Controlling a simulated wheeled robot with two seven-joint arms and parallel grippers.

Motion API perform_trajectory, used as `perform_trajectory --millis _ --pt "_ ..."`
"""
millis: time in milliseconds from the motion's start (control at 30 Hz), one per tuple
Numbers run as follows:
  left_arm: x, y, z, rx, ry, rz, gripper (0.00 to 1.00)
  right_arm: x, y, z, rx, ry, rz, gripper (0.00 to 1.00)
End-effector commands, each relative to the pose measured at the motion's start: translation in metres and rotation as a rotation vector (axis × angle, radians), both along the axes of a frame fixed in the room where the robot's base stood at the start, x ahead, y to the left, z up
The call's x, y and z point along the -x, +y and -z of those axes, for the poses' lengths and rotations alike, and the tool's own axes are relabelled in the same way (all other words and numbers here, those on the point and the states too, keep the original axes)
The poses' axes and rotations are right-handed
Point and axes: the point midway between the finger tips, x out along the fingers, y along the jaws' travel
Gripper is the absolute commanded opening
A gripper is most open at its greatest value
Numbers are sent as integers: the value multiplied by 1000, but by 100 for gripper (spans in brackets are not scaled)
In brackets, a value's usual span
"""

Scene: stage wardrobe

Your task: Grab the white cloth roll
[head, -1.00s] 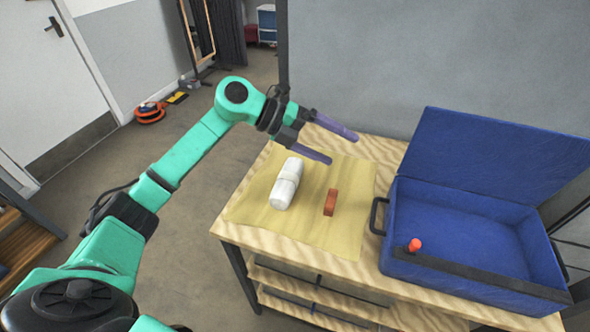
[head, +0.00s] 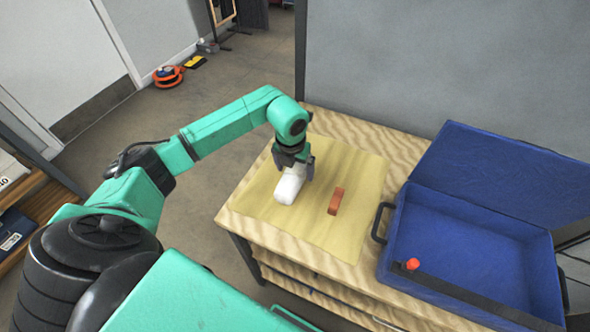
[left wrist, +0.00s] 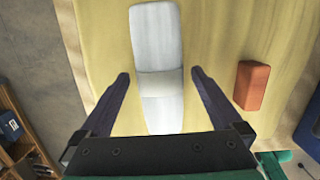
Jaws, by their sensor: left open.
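The white cloth roll (head: 290,186) lies on a yellow cloth on the wooden table, with a band around its middle. My left gripper (head: 294,168) is above the roll's far end in the head view, pointing down. In the left wrist view the roll (left wrist: 157,50) runs between the two open purple fingers of the gripper (left wrist: 160,78), one on each side with a gap. The gripper hides part of the roll in the head view. I see no right gripper.
A reddish-brown block (head: 336,201) lies right of the roll, also on the yellow cloth (head: 345,238). An open blue case (head: 450,290) with a black handle and an orange-red knob stands on the table's right. A grey wall (head: 400,70) rises behind the table.

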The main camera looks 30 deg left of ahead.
Motion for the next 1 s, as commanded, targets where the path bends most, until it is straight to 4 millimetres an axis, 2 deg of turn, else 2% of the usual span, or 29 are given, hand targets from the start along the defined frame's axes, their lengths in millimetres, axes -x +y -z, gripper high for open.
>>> perform_trajectory --millis 100,267,367,500,533,833,1000 --pt "-2 0 10 1 0 0 100 -3 -2 -5 2 -5 0 50" --pt "-2 0 12 0 -1 1 100 3 -3 -3 4 5 1 50" --pt "-2 0 12 0 -1 1 66 7 -3 -2 4 10 1 50" --pt "-2 0 11 0 -1 1 12 7 -3 -2 4 11 2 50" --pt "-2 0 11 1 -2 1 9 7 -3 -2 4 11 2 50" --pt "-3 0 6 0 -3 0 10 8 -3 0 5 12 1 50" --pt "-3 1 -18 -1 -6 2 10 8 -3 8 4 12 1 50"
